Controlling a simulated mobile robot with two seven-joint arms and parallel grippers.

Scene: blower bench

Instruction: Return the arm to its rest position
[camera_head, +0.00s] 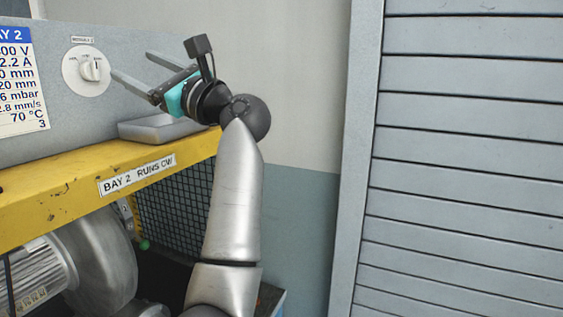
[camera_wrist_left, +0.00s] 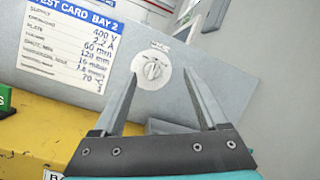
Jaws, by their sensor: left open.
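My left gripper (camera_head: 132,65) is raised in front of the grey panel (camera_head: 50,110) in the head view. Its two fingers are apart with nothing between them. They point left toward a white round dial with a selector knob (camera_head: 91,71). In the left wrist view the knob (camera_wrist_left: 152,70) shows between the open fingers (camera_wrist_left: 160,69), behind them. I cannot tell the exact gap, but the fingers look apart from the knob. My left arm (camera_head: 235,195) rises from the bottom of the head view. My right gripper is not in view.
A yellow beam (camera_head: 60,199) labelled "BAY 2 RUNS CW" crosses below the panel. A grey box (camera_head: 160,128) sits by its right end, under the gripper. A blower (camera_head: 95,260) and black mesh (camera_head: 175,215) are below. A grey slatted shutter (camera_head: 465,150) stands at right.

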